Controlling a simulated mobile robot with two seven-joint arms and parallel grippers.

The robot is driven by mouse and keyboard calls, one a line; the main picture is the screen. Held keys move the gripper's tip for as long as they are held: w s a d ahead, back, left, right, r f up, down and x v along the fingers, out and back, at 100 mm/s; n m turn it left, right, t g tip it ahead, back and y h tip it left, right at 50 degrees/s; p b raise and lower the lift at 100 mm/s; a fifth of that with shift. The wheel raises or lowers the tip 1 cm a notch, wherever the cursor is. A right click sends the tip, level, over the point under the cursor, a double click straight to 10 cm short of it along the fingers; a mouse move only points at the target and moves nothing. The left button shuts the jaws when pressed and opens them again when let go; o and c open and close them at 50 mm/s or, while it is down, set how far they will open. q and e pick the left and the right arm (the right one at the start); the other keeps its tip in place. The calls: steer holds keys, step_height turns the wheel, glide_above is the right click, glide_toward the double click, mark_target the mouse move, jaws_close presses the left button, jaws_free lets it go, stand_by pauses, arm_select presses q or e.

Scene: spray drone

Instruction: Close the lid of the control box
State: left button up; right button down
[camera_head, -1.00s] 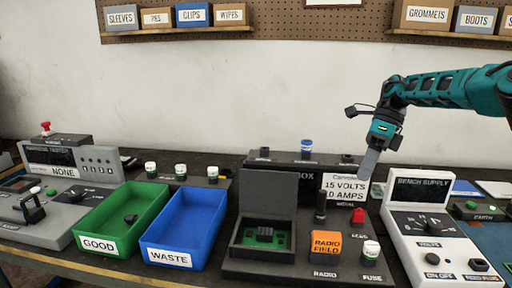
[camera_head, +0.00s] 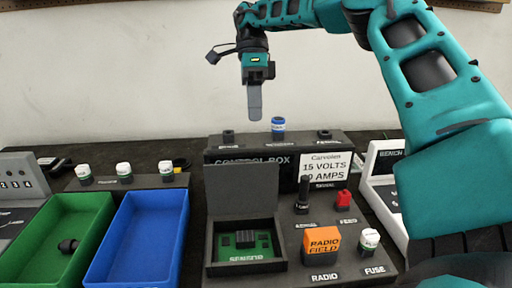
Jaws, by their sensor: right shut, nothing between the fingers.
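The control box (camera_head: 222,158) stands behind a dark base panel. In front of it is a small dark box whose lid (camera_head: 241,190) stands upright at its back edge, open. A green circuit board (camera_head: 243,247) shows inside. My right gripper (camera_head: 255,118) is shut and empty, pointing down. In the picture it is above the lid and the control box, touching neither. My left gripper is not in view.
An orange radio block (camera_head: 321,244), a white-capped fuse (camera_head: 369,240), a red plug (camera_head: 343,198) and a black post (camera_head: 303,194) stand right of the lid. Blue (camera_head: 118,283) and green bins (camera_head: 28,277) are at left. A blue-capped part (camera_head: 278,125) stands on the control box.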

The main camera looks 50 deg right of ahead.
steer(key=s+a+f, duration=0.2)
steer(key=f, duration=0.1)
steer(key=s+a+f, duration=0.1)
steer(key=s+f, duration=0.1)
steer(key=shift+a+f, duration=0.25)
steer(key=shift+s+a, duration=0.35)
steer(key=shift+s, duration=0.15)
steer(key=shift+s, duration=0.1)
